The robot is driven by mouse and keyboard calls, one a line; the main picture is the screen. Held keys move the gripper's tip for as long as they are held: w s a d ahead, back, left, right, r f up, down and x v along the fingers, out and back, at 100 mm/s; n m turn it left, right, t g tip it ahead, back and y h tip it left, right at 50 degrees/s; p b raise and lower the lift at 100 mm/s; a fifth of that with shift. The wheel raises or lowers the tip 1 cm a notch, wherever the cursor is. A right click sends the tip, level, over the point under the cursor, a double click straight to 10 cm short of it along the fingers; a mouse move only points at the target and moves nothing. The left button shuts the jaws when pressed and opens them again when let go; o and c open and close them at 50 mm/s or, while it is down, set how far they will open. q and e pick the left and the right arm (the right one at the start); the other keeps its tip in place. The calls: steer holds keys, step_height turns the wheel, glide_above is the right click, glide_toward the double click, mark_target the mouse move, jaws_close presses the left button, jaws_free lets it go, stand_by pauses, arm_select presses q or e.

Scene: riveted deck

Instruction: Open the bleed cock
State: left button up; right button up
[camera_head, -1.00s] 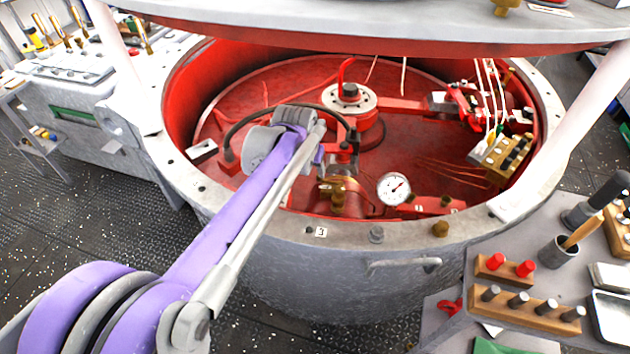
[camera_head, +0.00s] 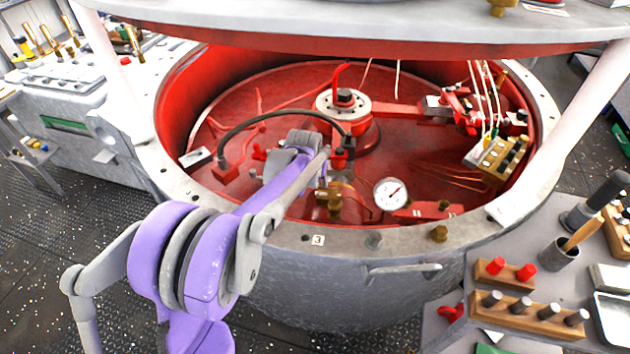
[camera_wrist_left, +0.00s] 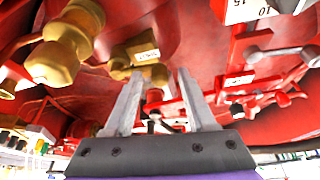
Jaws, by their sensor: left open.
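My left arm reaches over the near rim into the red round vessel (camera_head: 290,95). Its gripper is mostly hidden behind my own wrist in the head view, close to a brass fitting (camera_head: 334,198) inside the near wall. In the left wrist view my left gripper (camera_wrist_left: 158,72) is open, its two grey fingers apart. Beyond and between the fingers are a brass block with a white label (camera_wrist_left: 142,58) and red parts with a small dark knob (camera_wrist_left: 154,116). I cannot tell which part is the bleed cock, or whether anything touches the fingers. My right gripper is not in view.
A round gauge (camera_head: 391,194) stands right of the brass fitting. A dark curved hose (camera_head: 262,118) arches behind my wrist. Another brass fitting (camera_wrist_left: 62,50) is left of the fingers. A raised lid (camera_head: 380,38) overhangs the vessel. A tool table (camera_head: 460,335) stands at right.

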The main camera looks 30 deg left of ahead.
arm_select(q)
jaws_close()
stand_by(1.4)
